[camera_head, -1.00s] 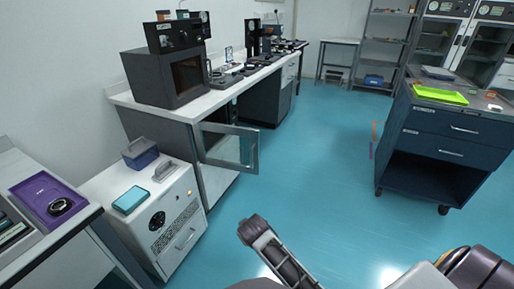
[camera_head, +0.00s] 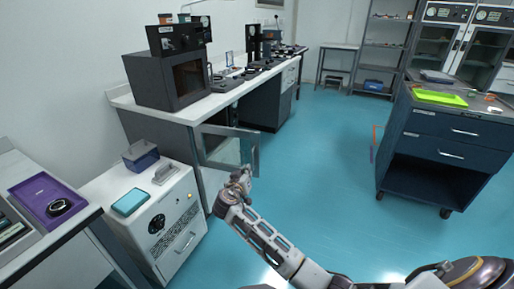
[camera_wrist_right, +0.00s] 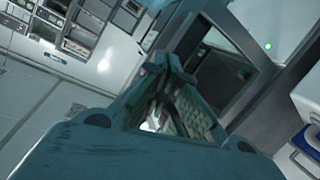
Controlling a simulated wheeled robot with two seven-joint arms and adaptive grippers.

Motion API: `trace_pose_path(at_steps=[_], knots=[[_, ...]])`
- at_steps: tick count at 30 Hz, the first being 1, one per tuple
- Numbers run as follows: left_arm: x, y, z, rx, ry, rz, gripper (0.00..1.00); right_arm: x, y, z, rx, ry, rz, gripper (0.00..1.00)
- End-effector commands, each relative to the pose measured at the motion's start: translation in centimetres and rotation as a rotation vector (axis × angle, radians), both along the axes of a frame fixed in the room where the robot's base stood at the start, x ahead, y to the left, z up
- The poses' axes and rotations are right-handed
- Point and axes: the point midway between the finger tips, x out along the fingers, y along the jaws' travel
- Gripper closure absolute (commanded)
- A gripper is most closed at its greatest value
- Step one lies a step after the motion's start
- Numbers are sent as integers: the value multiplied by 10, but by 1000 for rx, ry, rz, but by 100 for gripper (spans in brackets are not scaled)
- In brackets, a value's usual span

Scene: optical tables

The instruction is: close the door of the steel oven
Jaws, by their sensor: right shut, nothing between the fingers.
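The steel oven (camera_head: 209,183) is built in under the white bench. Its door (camera_head: 256,155), a grey metal frame around a glass pane, stands open and juts out into the aisle. My right gripper (camera_head: 240,177) is at the lower outer part of the door, fingers shut with nothing between them. I cannot tell whether it touches the door. In the right wrist view, the shut fingers (camera_wrist_right: 160,75) are in front of a grey frame with a dark pane (camera_wrist_right: 218,67), tilted in the picture. My left gripper is not in view.
A white cabinet with a dial (camera_head: 160,222) stands left of the oven, a teal box (camera_head: 130,202) on top. A dark box oven (camera_head: 168,78) sits on the bench above. A blue drawer cart (camera_head: 440,150) stands right. The blue floor (camera_head: 320,170) between is clear.

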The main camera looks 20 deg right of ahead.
Motion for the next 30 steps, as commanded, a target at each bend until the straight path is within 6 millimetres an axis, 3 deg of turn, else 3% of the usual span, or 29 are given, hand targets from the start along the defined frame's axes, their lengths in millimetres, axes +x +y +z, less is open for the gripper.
trace_pose_path(at_steps=[13, 30], knots=[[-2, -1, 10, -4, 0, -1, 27, 10, -6, 29, 73, -338, -66, 100], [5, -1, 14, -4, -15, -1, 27, 10, -6, 32, 90, -384, -69, 100]])
